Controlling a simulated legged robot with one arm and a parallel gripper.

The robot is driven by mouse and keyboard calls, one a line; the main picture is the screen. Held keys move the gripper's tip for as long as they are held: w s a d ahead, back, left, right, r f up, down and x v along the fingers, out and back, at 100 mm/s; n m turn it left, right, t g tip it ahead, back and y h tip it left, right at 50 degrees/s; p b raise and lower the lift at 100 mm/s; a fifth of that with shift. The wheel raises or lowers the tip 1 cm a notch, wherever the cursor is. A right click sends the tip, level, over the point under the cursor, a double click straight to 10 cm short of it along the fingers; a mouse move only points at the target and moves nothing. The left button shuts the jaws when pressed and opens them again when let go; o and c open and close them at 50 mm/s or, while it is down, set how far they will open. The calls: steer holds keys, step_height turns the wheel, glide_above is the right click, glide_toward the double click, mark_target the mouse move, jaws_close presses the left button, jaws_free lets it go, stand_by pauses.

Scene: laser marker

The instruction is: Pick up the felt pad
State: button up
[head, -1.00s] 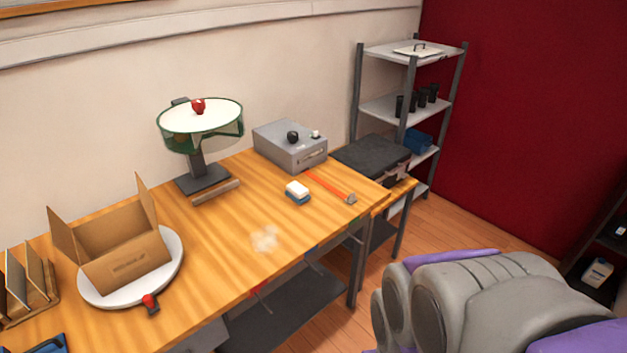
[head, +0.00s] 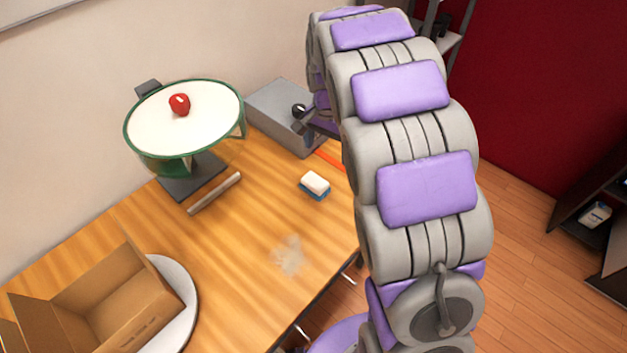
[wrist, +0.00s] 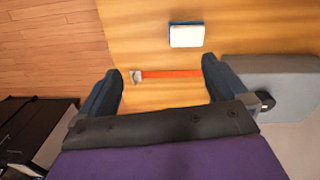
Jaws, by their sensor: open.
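The felt pad (head: 314,183), a small block with a white top and a blue base, lies on the wooden bench. In the wrist view the felt pad (wrist: 186,35) is near the top, beyond the fingertips and a little right of centre. My gripper (wrist: 162,74) is open and empty above the bench, its two dark fingers spread wide. In the head view my arm bends over the right part of the bench, and its far end is mostly hidden.
A grey box with a black knob (head: 275,110) stands behind the pad. An orange-handled tool (wrist: 172,74) lies between my fingers in the wrist view. A round green-rimmed stand (head: 215,110) and an open cardboard box (head: 110,300) are left.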

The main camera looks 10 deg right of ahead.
steer(key=m+p, duration=0.1)
steer(key=m, duration=0.1)
glide_above(315, 180)
step_height(315, 180, down, 2)
steer(key=f, duration=0.4)
steer(key=f+b, duration=0.1)
steer(key=f, duration=0.3)
steer(key=f+b, duration=0.1)
steer(key=f, duration=0.3)
steer(key=shift+d, duration=0.3)
steer(key=shift+a+f+b, duration=0.35)
steer(key=shift+a+f, duration=0.05)
steer(key=shift+f, duration=0.35)
step_height(315, 180, down, 5)
steer(key=shift+d+r+b, duration=0.15)
steer(key=shift+r+b, duration=0.05)
steer(key=shift+b, duration=0.5)
steer(key=shift+r, duration=0.1)
steer(key=c, duration=0.9)
